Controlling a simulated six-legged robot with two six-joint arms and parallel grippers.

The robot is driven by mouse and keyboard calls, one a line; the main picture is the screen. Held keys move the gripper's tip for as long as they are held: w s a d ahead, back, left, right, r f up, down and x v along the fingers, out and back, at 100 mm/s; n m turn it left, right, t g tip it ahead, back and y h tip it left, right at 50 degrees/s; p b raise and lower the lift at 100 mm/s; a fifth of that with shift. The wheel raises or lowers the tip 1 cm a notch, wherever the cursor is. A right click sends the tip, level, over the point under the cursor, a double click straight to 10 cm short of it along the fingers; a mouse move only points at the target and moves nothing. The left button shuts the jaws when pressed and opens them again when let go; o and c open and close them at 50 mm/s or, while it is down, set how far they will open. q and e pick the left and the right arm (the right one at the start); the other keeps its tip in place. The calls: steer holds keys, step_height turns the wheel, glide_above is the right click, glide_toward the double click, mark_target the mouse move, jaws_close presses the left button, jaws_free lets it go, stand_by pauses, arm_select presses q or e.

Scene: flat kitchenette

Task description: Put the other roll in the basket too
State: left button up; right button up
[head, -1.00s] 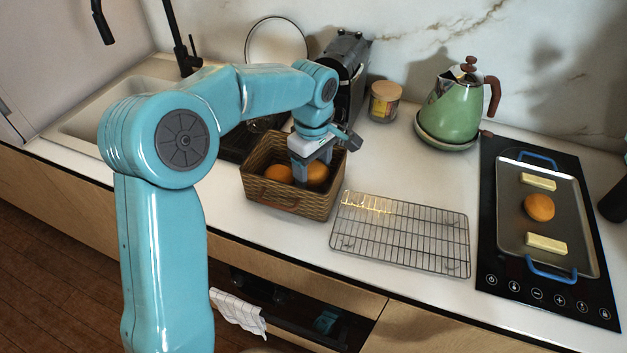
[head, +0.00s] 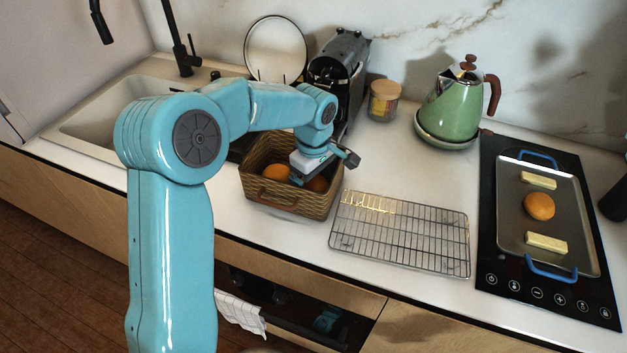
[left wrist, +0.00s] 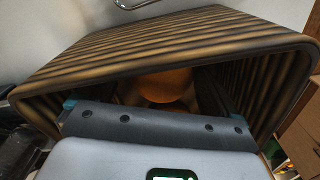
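The wicker basket (head: 290,201) stands on the counter left of the wire rack; its ribbed wall also fills the left wrist view (left wrist: 190,35). My left gripper (head: 308,176) points down inside the basket. Its fingertips are hidden by the basket wall. In the left wrist view the finger mounts sit wide apart, with an orange-brown roll (left wrist: 165,87) beyond the gripper bar. One roll (head: 276,174) lies in the basket left of the gripper, and another (head: 317,184) is partly hidden beside it. A third roll (head: 539,206) lies on the baking tray (head: 569,208). My right gripper is not seen.
Two butter sticks (head: 538,180) (head: 546,242) flank the roll on the tray, which sits on the black hob (head: 489,215). The wire rack (head: 400,233) is empty. A green kettle (head: 452,108), a jar (head: 383,101) and a coffee machine (head: 340,66) stand behind.

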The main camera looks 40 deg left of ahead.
mark_target(313, 180)
arm_select(q)
step_height(313, 180, up, 12)
steer(key=shift+r, duration=0.2)
stand_by(0.4)
steer(key=shift+s, duration=0.15)
stand_by(0.3)
